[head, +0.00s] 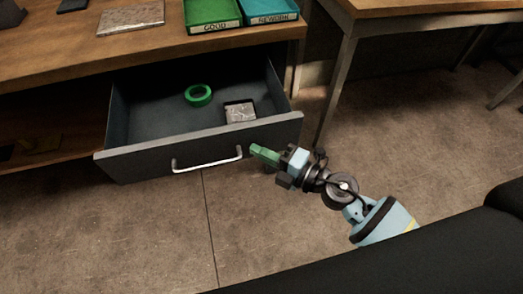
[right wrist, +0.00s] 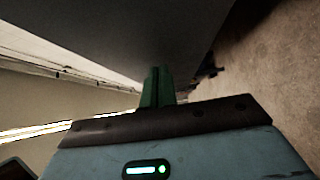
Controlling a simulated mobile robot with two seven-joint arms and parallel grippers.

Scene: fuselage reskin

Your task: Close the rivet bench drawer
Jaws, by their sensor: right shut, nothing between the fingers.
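The grey drawer (head: 130,158) of the wooden bench is pulled out in the head view. Its silver bar handle (head: 207,162) is on the front panel. A green tape roll (head: 198,95) and a small metallic square item (head: 240,112) lie inside. My right gripper (head: 256,151), with green fingers, is shut and empty, at the right part of the drawer front, to the right of the handle. In the right wrist view the shut fingers (right wrist: 157,88) point at a grey panel (right wrist: 120,35); whether they touch it I cannot tell. My left gripper is not in view.
The bench top (head: 60,50) carries a green GOOD tray (head: 212,12), a teal REWORK tray (head: 270,10) and a metal plate (head: 130,18). A second table (head: 400,8) stands at the right. The floor (head: 120,235) before the drawer is clear.

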